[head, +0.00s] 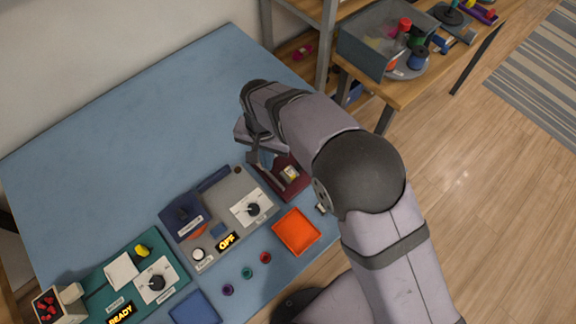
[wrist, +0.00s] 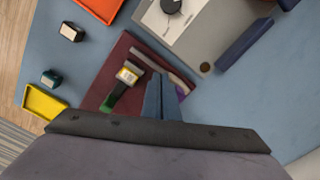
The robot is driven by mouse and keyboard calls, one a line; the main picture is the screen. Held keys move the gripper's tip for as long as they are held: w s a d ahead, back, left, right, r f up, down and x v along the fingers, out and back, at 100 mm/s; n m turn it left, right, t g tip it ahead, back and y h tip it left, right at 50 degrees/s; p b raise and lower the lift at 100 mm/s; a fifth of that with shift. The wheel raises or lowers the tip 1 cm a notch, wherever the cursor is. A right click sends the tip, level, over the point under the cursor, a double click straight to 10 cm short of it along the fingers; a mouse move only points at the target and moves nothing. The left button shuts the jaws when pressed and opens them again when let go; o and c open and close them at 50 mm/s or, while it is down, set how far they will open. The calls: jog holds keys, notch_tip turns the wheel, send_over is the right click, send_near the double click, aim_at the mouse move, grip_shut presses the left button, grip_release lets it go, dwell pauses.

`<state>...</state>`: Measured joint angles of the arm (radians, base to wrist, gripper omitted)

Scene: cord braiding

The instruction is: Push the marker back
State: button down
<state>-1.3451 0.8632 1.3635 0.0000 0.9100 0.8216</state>
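A maroon board (wrist: 103,93) lies on the blue table and also shows in the head view (head: 294,189). On it is a small block with a yellow and pale face (wrist: 130,73), at the end of a dark bar with a green end (wrist: 107,103); the block also shows in the head view (head: 290,173). I cannot tell for sure which part is the marker. My gripper (wrist: 165,80) points down over the board, beside the block and apart from it in the picture. Its blue fingers are close together with nothing seen between them. A mauve strip (wrist: 168,66) runs beyond the fingertips.
A grey panel (head: 228,205) with a dial and an OFF display stands beside the board. An orange tray (head: 296,232) is in front. A teal panel (head: 128,280) reads READY. The table's back left (head: 120,150) is clear.

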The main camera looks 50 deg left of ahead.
jog(key=shift+d+f, duration=0.25)
jog(key=shift+d, duration=0.05)
notch_tip(320, 180, up, 11)
jog(key=p, duration=0.8)
jog(key=shift+a+r, duration=0.15)
jog(key=shift+a, duration=0.1)
